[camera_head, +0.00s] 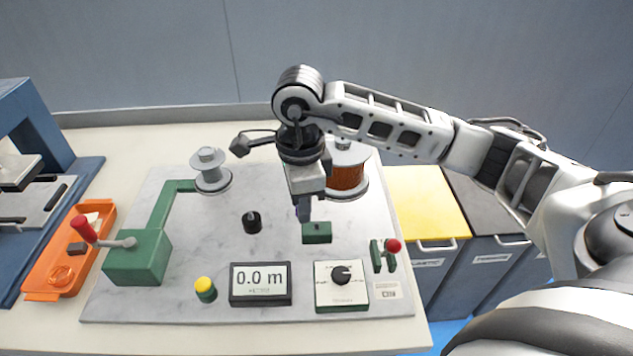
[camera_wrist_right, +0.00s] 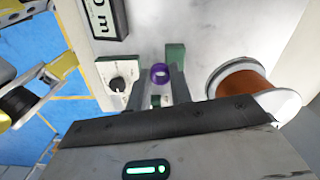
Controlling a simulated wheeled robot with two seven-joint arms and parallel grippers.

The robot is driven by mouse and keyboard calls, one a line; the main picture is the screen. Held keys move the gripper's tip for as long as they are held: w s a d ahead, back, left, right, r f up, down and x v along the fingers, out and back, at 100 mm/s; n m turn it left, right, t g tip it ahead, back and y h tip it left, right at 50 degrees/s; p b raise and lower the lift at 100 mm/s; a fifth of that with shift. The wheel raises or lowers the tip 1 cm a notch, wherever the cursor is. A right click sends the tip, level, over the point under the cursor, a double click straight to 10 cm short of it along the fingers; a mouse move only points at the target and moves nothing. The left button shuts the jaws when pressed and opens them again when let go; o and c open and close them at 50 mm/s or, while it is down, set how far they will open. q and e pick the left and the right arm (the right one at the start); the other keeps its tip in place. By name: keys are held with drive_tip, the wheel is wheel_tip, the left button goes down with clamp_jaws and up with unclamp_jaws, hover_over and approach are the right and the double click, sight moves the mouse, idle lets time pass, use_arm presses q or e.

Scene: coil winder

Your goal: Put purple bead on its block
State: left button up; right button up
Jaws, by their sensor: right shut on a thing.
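The purple bead (camera_wrist_right: 160,73) is a small ring with a hole, held between the fingertips of my right gripper (camera_wrist_right: 164,86) in the right wrist view. In the head view my right gripper (camera_head: 303,212) points down over the board, and the bead is mostly hidden there. A small green block (camera_head: 317,233) sits on the board just below and right of the fingertips. It appears just beyond the bead in the wrist view (camera_wrist_right: 176,54). The bead seems apart from the block, but the exact gap is hard to tell. My left gripper is not in view.
The copper spool (camera_head: 346,177) stands close behind the gripper. A black knob (camera_head: 252,223), meter display (camera_head: 260,284), dial (camera_head: 341,285) and red-tipped switch (camera_head: 384,254) surround the block. A green crank (camera_head: 138,257) and orange tray (camera_head: 60,268) are left. The marble board (camera_head: 190,235) has bare areas.

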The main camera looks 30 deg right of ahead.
sight(317, 222)
drive_tip(key=d+m, duration=0.1)
drive_tip(key=m, duration=0.5)
drive_tip(key=d+m+p, duration=0.1)
drive_tip(key=m, duration=0.5)
drive_tip(key=w+d+m, duration=0.1)
drive_tip(key=m, duration=0.5)
drive_tip(key=shift+d+m+p, duration=0.35)
drive_tip(key=shift+m, duration=0.05)
drive_tip(key=shift+f+b, duration=0.55)
drive_tip(key=shift+f, duration=0.2)
drive_tip(key=shift+f+b, duration=1.35)
drive_tip(key=shift+f, duration=0.45)
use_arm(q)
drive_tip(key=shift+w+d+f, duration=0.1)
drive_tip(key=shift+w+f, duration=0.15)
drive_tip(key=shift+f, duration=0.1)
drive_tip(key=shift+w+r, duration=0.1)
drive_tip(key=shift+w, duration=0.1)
use_arm(e)
drive_tip(key=shift+w, duration=0.1)
drive_tip(key=shift+f, duration=0.1)
